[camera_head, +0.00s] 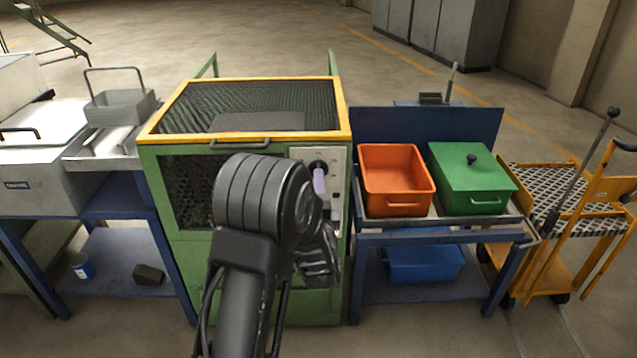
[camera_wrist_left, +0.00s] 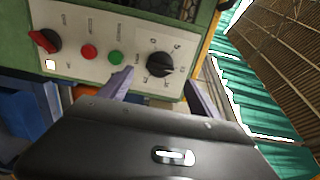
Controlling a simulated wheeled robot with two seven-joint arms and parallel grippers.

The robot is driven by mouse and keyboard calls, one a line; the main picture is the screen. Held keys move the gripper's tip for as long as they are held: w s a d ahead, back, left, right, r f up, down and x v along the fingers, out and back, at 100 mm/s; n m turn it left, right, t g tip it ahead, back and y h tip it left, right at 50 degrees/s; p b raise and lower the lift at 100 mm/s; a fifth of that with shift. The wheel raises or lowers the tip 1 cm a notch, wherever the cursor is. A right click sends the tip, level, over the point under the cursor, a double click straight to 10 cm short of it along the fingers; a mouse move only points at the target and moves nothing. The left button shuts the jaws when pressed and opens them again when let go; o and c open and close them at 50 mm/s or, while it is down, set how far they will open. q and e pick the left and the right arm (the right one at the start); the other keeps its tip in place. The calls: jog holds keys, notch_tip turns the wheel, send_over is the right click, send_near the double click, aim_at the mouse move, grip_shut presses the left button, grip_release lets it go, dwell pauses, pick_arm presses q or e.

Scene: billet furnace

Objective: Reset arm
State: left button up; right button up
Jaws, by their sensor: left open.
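My left arm comes up through the middle of the head view, its dark wrist in front of the green furnace cabinet (camera_head: 165,160). My left gripper (camera_head: 320,182) is at the cabinet's pale control panel (camera_head: 336,205). In the left wrist view the gripper (camera_wrist_left: 161,84) is open, with a pale purple finger on each side of a black dial (camera_wrist_left: 160,65). I cannot tell whether the fingers touch the dial. To its left on the panel are a green button (camera_wrist_left: 115,57), a red button (camera_wrist_left: 88,52) and a red rotary switch (camera_wrist_left: 46,41). My right gripper is not in view.
Right of the cabinet, a blue table (camera_head: 430,238) bears an orange bin (camera_head: 400,203) and a lidded green box (camera_head: 470,180). A yellow cart (camera_head: 560,250) stands farther right. A grey machine (camera_head: 40,180) and a metal basket (camera_head: 122,105) are at left.

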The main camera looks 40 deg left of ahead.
pick_arm(q)
jog(key=shift+s+d, duration=0.35)
jog(key=shift+s, duration=0.15)
jog(key=s+d+f+n+g+h+p, duration=0.1)
jog(key=s+d+f+n+g+h, duration=0.3)
jog(key=d+f, duration=0.55)
jog(key=s+d+f+n+g+h+p, duration=0.1)
jog(key=s+d+f+n+h+p, duration=0.1)
jog(key=d+f+n+h, duration=0.55)
jog(key=s+d+f+g+h+p, duration=0.1)
jog(key=s+d+f+g+p, duration=0.2)
jog(key=s+d, duration=0.7)
jog(key=s+d+f+g+h+p, duration=0.2)
jog(key=s+d+f+g, duration=0.3)
jog(key=s+d, duration=0.5)
jog(key=s+n+p, duration=0.1)
jog(key=s, duration=0.3)
jog(key=shift+s+d+f+g, duration=0.15)
jog(key=shift+s+f+g, duration=0.15)
jog(key=shift+g, duration=0.1)
